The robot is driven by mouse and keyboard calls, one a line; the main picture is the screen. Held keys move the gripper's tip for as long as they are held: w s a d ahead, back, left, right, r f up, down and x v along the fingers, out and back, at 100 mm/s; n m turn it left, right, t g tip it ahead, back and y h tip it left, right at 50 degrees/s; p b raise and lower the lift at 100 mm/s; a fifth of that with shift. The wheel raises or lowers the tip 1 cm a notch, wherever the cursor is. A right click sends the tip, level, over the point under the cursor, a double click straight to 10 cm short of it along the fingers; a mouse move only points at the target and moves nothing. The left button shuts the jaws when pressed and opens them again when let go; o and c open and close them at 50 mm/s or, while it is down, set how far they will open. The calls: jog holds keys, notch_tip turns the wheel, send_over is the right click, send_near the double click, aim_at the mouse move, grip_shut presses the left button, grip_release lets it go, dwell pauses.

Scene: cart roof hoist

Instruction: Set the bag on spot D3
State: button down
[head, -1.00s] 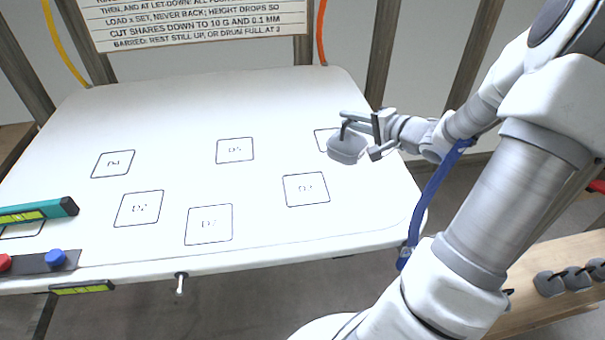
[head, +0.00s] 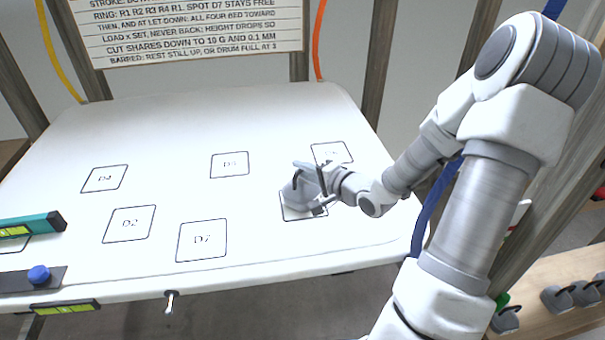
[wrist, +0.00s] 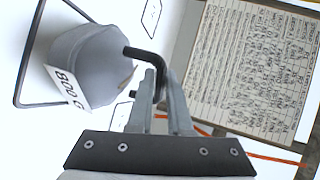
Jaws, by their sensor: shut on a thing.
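The bag hides the square's label. In the wrist view the bag (wrist: 88,58) carries a white tag reading 800 G (wrist: 68,88), and a black outline shows beside it. The gripper fingers (wrist: 163,95) are shut on the black handle (wrist: 148,55). I cannot tell whether the bag's underside touches the white panel (head: 270,120).
Other outlined spots include D7 (head: 202,240), D2 (head: 129,224) and D4 (head: 104,178), all empty. A teal level (head: 30,223) and a blue knob (head: 38,274) are at the left. A printed sign (head: 190,28) stands behind. Grey weights (head: 557,298) sit on a wooden bench at right.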

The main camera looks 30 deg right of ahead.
jog(key=shift+f, duration=0.2)
jog(key=c, duration=0.8)
grip_release()
jog(key=shift+f, duration=0.2)
jog(key=shift+c, duration=0.2)
jog(key=shift+r, duration=0.1)
jog(key=shift+s+d+r, duration=0.1)
jog(key=shift+s+r, duration=0.05)
jog(key=shift+s, duration=0.1)
jog(key=p+v, duration=0.1)
jog(key=v, duration=1)
jog(key=shift+s+p, duration=0.25)
jog(key=shift+p, duration=0.15)
jog(key=shift+w, duration=0.1)
